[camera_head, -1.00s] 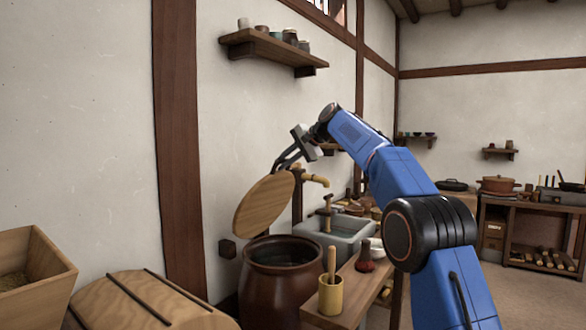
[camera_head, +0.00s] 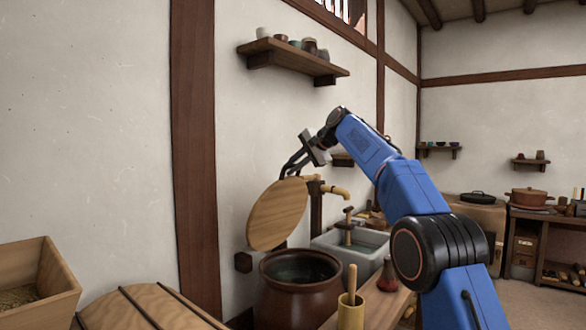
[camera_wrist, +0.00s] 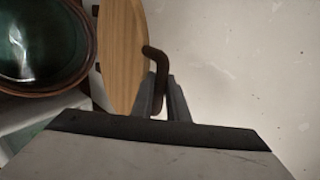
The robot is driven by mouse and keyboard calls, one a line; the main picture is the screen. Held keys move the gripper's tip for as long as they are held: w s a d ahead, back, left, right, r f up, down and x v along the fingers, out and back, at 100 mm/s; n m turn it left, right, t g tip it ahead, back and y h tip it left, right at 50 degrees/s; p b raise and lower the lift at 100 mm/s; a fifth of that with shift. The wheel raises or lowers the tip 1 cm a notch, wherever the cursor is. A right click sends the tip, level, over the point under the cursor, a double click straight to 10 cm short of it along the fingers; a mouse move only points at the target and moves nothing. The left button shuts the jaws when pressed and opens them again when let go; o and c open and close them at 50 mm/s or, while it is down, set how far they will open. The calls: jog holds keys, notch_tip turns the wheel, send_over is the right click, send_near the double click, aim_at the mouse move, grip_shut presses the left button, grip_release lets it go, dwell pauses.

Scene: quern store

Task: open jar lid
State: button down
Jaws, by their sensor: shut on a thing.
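The round wooden lid (camera_head: 277,214) is tilted up steeply beside the wall, clear of the jar's mouth. The brown glazed jar (camera_head: 299,296) stands below it, its round mouth open and its dark green inside showing. In the wrist view the jar (camera_wrist: 45,42) is at the upper left and the lid (camera_wrist: 121,40) is seen nearly edge-on. My gripper (camera_head: 291,169) is at the lid's upper edge. In the wrist view my gripper (camera_wrist: 163,98) is shut on the lid's dark bent handle (camera_wrist: 154,55).
A wooden bench holding a cup with a pestle (camera_head: 351,309) and a small red-brown bottle (camera_head: 388,274) stands right of the jar. A grey sink (camera_head: 345,252) with brass taps is behind. A wooden bin (camera_head: 40,275) is at the left. A wall shelf (camera_head: 290,56) hangs above.

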jog(key=shift+f, duration=0.15)
jog(key=c, duration=1.7)
grip_release()
jog(key=shift+f, duration=0.1)
jog(key=v, duration=1.8)
jog(key=shift+c, duration=0.5)
